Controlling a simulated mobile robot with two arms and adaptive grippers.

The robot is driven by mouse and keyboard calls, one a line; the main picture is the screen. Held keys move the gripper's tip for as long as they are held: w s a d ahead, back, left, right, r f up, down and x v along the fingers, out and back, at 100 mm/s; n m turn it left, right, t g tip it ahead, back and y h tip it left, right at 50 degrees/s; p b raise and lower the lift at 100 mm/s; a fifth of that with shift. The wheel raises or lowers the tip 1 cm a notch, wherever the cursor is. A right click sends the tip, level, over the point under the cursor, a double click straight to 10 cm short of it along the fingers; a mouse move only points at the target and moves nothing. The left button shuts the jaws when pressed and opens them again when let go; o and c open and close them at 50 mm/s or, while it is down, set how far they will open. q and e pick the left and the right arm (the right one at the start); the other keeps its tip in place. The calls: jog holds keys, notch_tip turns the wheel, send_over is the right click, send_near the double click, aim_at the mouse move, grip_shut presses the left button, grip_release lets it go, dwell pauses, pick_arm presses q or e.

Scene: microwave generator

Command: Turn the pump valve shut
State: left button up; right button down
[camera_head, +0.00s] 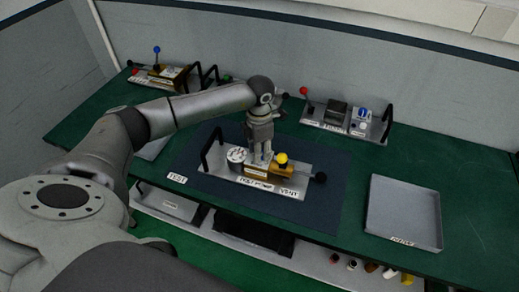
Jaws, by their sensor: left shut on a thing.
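A grey metal unit (222,171) sits on the dark mat in the middle of the bench. It carries a round white gauge (237,154), a brass-coloured valve block (257,170), a yellow knob (282,158) and a black knob on a stem (320,178) at its right end. My left gripper (260,162) points down between the gauge and the yellow knob, shut on the pump valve at the brass block. The fingers largely hide the gripped part, so its angle cannot be told. My right gripper is out of view.
A black handle (210,146) rises at the unit's left end. An empty grey tray (404,211) lies to the right. Other units with levers stand at the back left (158,76) and back right (345,119). A shelf with small items is below the front edge.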

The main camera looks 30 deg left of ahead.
pick_arm(q)
jog(key=shift+c, duration=0.4)
jog(key=shift+f+m+b, duration=0.1)
jog(key=shift+m+b, duration=0.3)
jog(key=shift+b, duration=0.25)
jog(key=shift+c, duration=0.2)
jog(key=m+b, duration=0.8)
jog(key=b, duration=0.1)
jog(key=shift+f, duration=0.1)
jog(key=m+b, duration=0.4)
jog(key=shift+m, duration=0.4)
jog(key=m, duration=0.1)
jog(key=m+b, duration=0.2)
jog(key=m, duration=0.1)
jog(key=shift+r, duration=0.25)
jog(key=shift+m, duration=0.3)
jog(key=o, duration=1.1)
jog(key=shift+c, duration=0.2)
